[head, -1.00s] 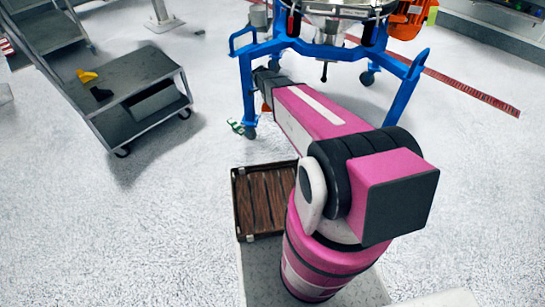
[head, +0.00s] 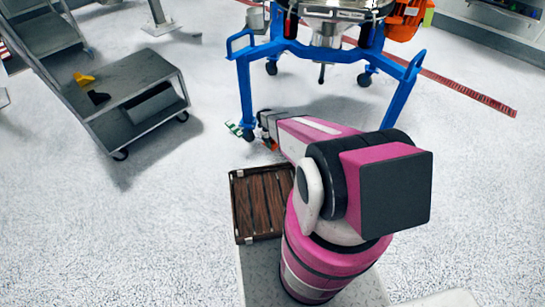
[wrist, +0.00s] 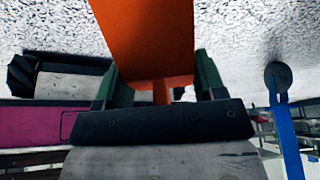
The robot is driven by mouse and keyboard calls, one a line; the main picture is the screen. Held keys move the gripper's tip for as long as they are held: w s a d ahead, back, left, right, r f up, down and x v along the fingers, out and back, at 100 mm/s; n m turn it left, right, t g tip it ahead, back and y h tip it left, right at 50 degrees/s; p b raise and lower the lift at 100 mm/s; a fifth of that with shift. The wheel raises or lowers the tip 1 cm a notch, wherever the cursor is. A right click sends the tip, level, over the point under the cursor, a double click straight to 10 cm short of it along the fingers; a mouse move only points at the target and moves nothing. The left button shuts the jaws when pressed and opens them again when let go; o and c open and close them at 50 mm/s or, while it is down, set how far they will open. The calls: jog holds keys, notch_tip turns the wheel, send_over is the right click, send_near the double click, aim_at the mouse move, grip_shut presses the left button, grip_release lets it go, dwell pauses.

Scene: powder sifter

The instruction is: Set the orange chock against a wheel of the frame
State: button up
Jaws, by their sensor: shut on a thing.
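The orange chock (wrist: 150,40) is held between the green fingers of my gripper (wrist: 157,82), large in the wrist view. In the head view only a small orange part of it (head: 271,146) shows below the end of my arm. The blue frame (head: 243,90) stands on caster wheels. Its front left wheel (head: 248,134) is just left of my gripper, which is low near the floor. In the wrist view a wheel (wrist: 278,75) under a blue leg is to the right, apart from the chock. Whether the chock touches the floor is unclear.
A small green and white thing (head: 234,129) lies beside the front left wheel. A brown slatted crate (head: 262,235) is in front of me. A grey cart (head: 130,75) at left carries a yellow piece (head: 84,78) and a black piece (head: 98,97). Floor between cart and frame is clear.

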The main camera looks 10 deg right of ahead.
notch_tip(320, 180, down, 12)
jog(key=shift+f, duration=0.1)
dwell(0.5)
jog(key=shift+f, duration=0.1)
jog(key=o, duration=1)
jog(key=shift+o, duration=0.2)
jog(key=v, duration=0.7)
jog(key=shift+r, duration=0.4)
